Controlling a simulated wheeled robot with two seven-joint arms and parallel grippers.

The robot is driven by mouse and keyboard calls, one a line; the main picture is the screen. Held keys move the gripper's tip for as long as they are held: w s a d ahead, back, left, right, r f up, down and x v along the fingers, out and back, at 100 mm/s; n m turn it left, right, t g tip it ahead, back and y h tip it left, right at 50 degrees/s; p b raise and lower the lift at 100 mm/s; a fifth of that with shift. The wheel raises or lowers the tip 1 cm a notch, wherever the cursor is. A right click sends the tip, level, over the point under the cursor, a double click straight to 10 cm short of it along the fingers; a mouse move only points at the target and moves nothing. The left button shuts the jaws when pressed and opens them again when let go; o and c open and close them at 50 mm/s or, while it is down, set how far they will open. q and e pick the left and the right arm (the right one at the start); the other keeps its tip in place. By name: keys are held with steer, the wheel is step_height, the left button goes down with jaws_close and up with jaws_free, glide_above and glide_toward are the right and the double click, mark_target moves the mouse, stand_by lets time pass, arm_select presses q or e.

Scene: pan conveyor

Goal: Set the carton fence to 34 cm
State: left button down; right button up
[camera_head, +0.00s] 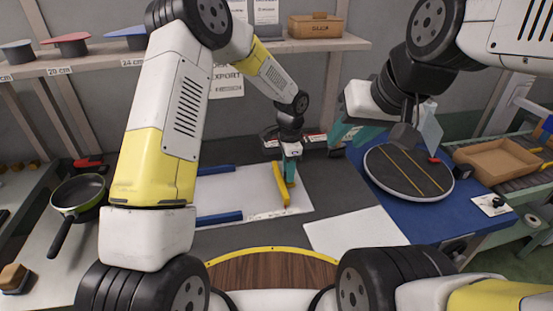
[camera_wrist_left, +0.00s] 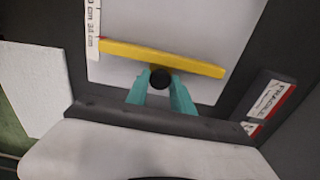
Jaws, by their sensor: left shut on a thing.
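The carton fence is a yellow bar (camera_head: 281,184) at the right part of a white board (camera_head: 244,187) in the head view. It also crosses the white board in the left wrist view (camera_wrist_left: 190,63). My left gripper (camera_head: 290,177) has its teal fingers shut on the fence's round black knob (camera_wrist_left: 161,78). In the wrist view, the fence's left end lies beside the scale strip (camera_wrist_left: 93,30), near its 34 cm mark; exact alignment is hard to tell. My right gripper (camera_head: 345,132) is raised left of the round turntable; its finger gap is unclear.
A pan (camera_head: 78,195) stands at left. The round disc (camera_head: 408,173) sits on a blue surface. A cardboard tray (camera_head: 497,158) is at right. A white sheet (camera_head: 355,230) lies on the grey table.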

arm_select(q)
steer(key=c, duration=1.1)
jaws_free()
steer(key=shift+r, duration=3.9)
steer(key=s+a+r+n+t, duration=0.1)
steer(key=s+a+r+n, duration=0.4)
steer(key=r, duration=0.3)
steer(key=s+a+r+n+t, duration=0.2)
steer(key=s+a+r, duration=0.2)
steer(key=a+r, duration=0.4)
steer(key=s+a+r+n+t, duration=0.1)
steer(key=s+a+n, duration=0.1)
steer(key=s, duration=0.3)
steer(key=s+a+r+n+t+h, duration=0.1)
steer(key=s+a+r+n, duration=0.1)
steer(key=s, duration=0.3)
steer(key=s+a+r+n+t+h, duration=0.1)
steer(key=s+a+n, duration=0.1)
steer(key=s+n, duration=0.2)
steer(key=shift+s+a+r, duration=0.2)
steer(key=shift+s, duration=0.2)
steer(key=shift+s+a+r, duration=0.2)
steer(key=shift+s, duration=0.15)
